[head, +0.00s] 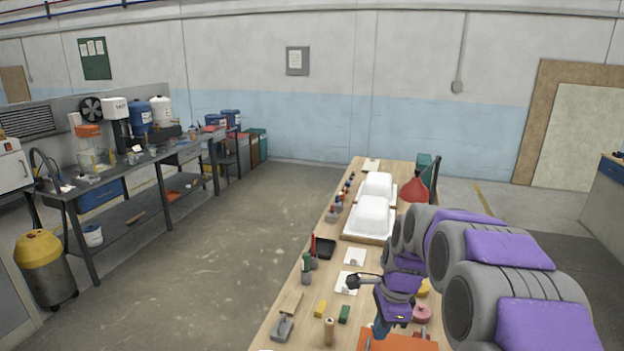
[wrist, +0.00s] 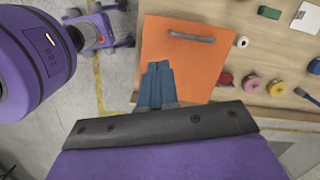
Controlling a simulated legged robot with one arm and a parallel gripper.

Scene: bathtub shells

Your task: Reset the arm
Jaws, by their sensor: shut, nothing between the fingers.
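My gripper (wrist: 156,72) shows in the wrist view as two blue fingers pressed together with nothing between them. It points over the near edge of an orange board (wrist: 190,62) that lies on the wooden table. In the head view my gripper (head: 380,328) hangs from my bent purple and grey arm, at the left side of the orange board (head: 398,342). My arm covers part of the table's right side. Whether the fingers touch the board I cannot tell.
The wooden table (head: 262,335) bears two white bathtub shells (head: 368,217), a black tray (head: 323,247), tape rolls (wrist: 252,84) and small blocks. The floor between is clear.

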